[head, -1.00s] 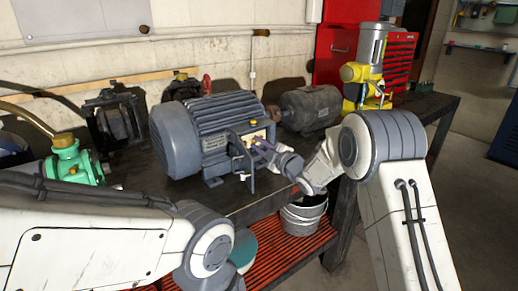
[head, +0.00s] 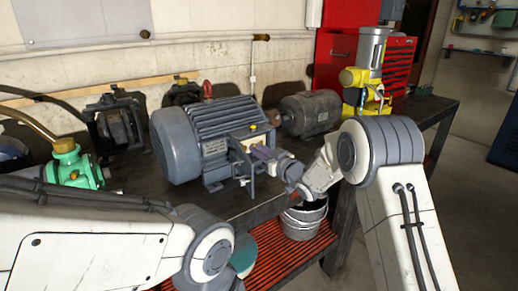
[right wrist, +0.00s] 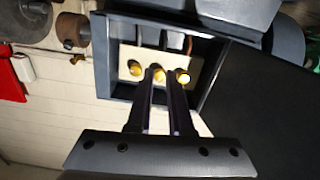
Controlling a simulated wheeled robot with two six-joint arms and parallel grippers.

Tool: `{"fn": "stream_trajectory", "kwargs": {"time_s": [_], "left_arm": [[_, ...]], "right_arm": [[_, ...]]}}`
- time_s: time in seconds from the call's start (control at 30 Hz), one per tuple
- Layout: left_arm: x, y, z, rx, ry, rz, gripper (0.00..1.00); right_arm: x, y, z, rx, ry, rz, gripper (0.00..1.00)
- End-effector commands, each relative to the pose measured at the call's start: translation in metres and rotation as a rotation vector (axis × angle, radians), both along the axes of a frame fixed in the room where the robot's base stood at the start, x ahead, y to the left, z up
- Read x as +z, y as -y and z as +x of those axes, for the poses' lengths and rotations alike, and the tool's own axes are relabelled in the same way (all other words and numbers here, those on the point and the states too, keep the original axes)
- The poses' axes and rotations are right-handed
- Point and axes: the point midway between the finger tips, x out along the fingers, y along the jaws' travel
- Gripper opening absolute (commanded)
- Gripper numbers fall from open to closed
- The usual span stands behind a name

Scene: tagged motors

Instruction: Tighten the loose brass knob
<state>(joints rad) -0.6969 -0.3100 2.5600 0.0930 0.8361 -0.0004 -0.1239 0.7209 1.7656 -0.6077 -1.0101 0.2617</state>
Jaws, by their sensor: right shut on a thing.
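A large grey motor (head: 205,135) stands on the dark bench in the head view. Its open terminal box (head: 241,157) faces right. In the right wrist view a pale plate (right wrist: 171,62) in the box carries three brass knobs: a left one (right wrist: 136,69), a middle one (right wrist: 159,73) and a right one (right wrist: 182,76). The right one looks larger and brighter. My right gripper (right wrist: 160,78) is shut on the middle knob, one finger on each side. In the head view my right gripper (head: 255,150) reaches into the box from the right.
A smaller grey motor (head: 310,113) and a yellow machine (head: 368,75) stand at the back right. A green valve (head: 72,168) and a dark motor (head: 115,127) are at left. A bucket (head: 302,220) sits on the red shelf (head: 285,258) below.

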Motion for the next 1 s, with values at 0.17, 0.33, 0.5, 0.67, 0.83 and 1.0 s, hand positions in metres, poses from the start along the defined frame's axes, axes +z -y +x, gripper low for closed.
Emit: {"fn": "stream_trajectory", "kwargs": {"time_s": [0.17, 0.33, 0.5, 0.67, 0.83, 1.0], "left_arm": [[0.007, 0.0, 0.0, 0.0, 0.0, 0.0, 0.5], [0.014, 0.0, 0.0, 0.0, 0.0, 0.0, 0.5], [0.021, 0.0, 0.0, 0.0, 0.0, 0.0, 0.5], [0.027, 0.0, 0.0, 0.0, 0.0, 0.0, 0.5], [0.033, 0.0, 0.0, 0.0, 0.0, 0.0, 0.5], [0.038, 0.0, 0.0, 0.0, 0.0, 0.0, 0.5]], "right_arm": [[-0.003, 0.002, -0.001, -0.005, -0.108, 0.132, 0.0], [-0.003, 0.002, -0.001, -0.005, -0.204, 0.262, 0.0], [-0.003, 0.002, -0.001, -0.005, -0.298, 0.394, 0.0], [-0.003, 0.002, -0.001, -0.007, -0.386, 0.515, 0.0], [-0.003, 0.002, -0.001, -0.007, -0.469, 0.629, 0.0], [-0.003, 0.002, -0.001, -0.008, -0.538, 0.726, 0.0]]}}
